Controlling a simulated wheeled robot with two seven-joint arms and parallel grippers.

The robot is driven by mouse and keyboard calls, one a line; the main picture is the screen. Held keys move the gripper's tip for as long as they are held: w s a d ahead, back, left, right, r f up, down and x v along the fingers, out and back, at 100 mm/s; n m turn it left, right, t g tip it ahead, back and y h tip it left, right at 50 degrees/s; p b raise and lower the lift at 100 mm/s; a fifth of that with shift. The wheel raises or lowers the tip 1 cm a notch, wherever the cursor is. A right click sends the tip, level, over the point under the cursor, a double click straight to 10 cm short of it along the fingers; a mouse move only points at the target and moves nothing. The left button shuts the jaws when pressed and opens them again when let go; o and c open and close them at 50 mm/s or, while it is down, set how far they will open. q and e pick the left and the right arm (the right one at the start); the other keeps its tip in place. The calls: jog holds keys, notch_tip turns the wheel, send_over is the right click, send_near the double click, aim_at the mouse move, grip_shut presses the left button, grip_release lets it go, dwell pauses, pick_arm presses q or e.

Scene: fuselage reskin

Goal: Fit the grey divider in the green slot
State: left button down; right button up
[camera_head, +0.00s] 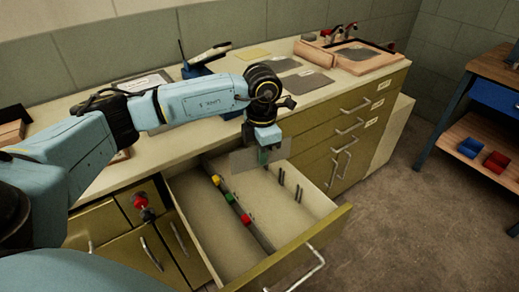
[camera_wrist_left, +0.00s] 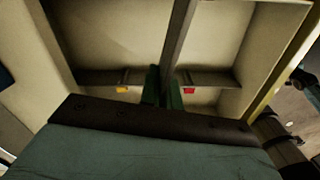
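The grey divider (camera_head: 243,161) is a thin flat plate above the open drawer (camera_head: 245,258) in the head view. My left gripper (camera_head: 263,155) is shut on it from above. In the left wrist view the divider (camera_wrist_left: 180,42) runs up between the dark green fingers (camera_wrist_left: 163,92). A rail in the drawer carries a yellow marker (camera_head: 217,180), a green marker (camera_head: 230,198) and a red marker (camera_head: 246,219). In the wrist view the yellow (camera_wrist_left: 122,90) and red (camera_wrist_left: 190,91) markers lie on either side of the fingers; the green one cannot be made out there. My right gripper is out of view.
Dark upright guides (camera_head: 298,193) stand on the drawer's right inner side. The counter (camera_head: 310,84) behind holds flat grey sheets (camera_head: 307,83), a blue tool stand (camera_head: 197,70) and a wooden tray (camera_head: 363,60). A shelf with red (camera_head: 496,161) and blue (camera_head: 470,147) bins stands at right.

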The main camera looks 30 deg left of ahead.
pick_arm(q)
jog(key=shift+w+a+f+n, duration=0.1)
jog(key=shift+a+n, duration=0.25)
jog(key=shift+n, duration=0.85)
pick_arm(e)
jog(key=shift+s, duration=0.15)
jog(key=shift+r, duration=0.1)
